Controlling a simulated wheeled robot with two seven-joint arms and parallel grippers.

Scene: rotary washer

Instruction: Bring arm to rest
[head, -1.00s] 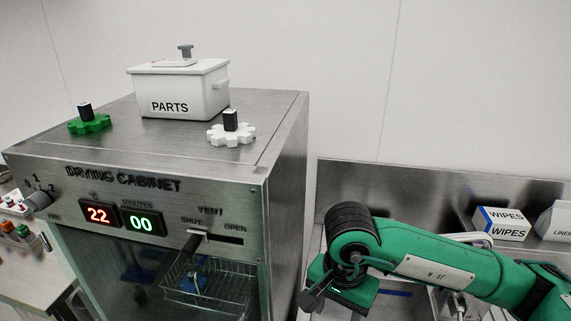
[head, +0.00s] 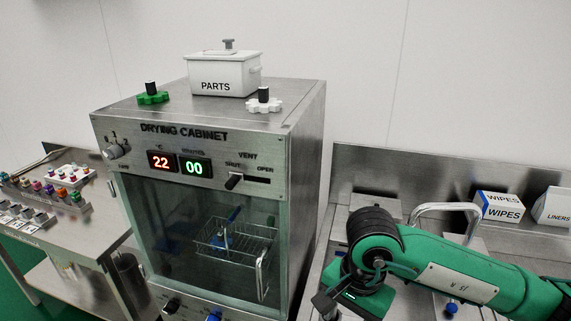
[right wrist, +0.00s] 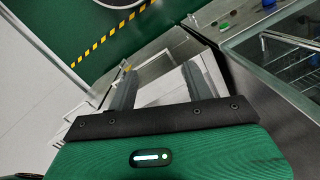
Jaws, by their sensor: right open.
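My right arm comes in from the right in the head view, bent, with its green wrist low in front of the steel counter. My right gripper (right wrist: 158,84) is open in the right wrist view, its two grey fingers apart with nothing between them. In the head view its dark fingers (head: 325,305) are at the bottom edge, right of the drying cabinet (head: 310,190) and apart from it. My left gripper is not in view.
A white PARTS box (head: 224,82), a green knobbed gear (head: 153,97) and a white one (head: 264,105) sit on the cabinet. A wire basket (head: 235,240) is behind its glass. A WIPES box (head: 502,206) stands right. A side bench (head: 50,225) is left.

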